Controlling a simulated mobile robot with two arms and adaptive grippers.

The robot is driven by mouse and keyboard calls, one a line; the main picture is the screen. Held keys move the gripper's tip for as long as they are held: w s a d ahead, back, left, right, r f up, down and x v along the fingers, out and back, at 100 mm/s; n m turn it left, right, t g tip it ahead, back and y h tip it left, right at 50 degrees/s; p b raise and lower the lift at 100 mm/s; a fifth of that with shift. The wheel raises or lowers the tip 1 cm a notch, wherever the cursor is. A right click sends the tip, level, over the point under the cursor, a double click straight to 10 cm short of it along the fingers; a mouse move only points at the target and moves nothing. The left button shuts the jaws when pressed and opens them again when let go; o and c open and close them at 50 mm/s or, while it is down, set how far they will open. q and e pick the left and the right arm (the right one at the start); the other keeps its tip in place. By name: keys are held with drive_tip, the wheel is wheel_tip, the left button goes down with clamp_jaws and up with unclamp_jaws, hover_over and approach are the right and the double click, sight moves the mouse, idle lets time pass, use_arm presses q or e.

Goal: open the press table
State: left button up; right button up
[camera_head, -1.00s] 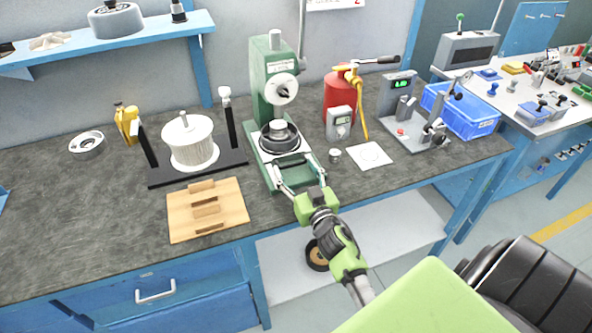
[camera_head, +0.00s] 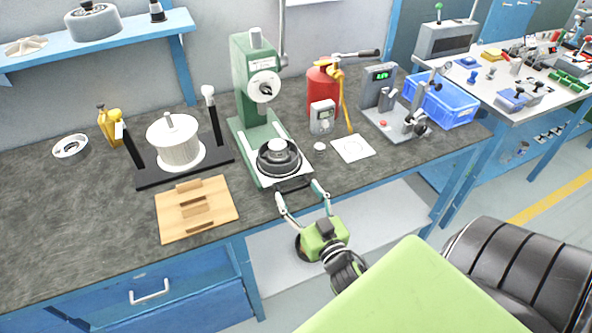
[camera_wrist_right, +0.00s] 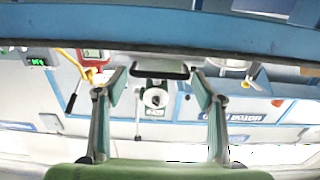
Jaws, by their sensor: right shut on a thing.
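The green arbor press (camera_head: 247,85) stands at the back middle of the bench. Its light-coloured press table (camera_head: 304,171) is slid out towards the bench's front edge, carrying a black round fixture (camera_head: 268,165) with a silver part in it. A dark handle (camera_head: 293,185) is on the table's front end and also shows in the wrist view (camera_wrist_right: 160,73). My right gripper (camera_head: 299,192) is at this handle, its fingers at the handle's two ends, shut on it. My left gripper is not in view.
A wooden block tray (camera_head: 221,187) and a white spool on a black stand (camera_head: 180,148) are to the left. A gauge box (camera_head: 322,117), a white card (camera_head: 353,148) and a blue crate (camera_head: 450,105) are to the right.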

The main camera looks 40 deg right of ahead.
drive_tip(key=o, duration=1.6)
wheel_tip(320, 180, up, 10)
drive_tip(key=shift+f, duration=0.1)
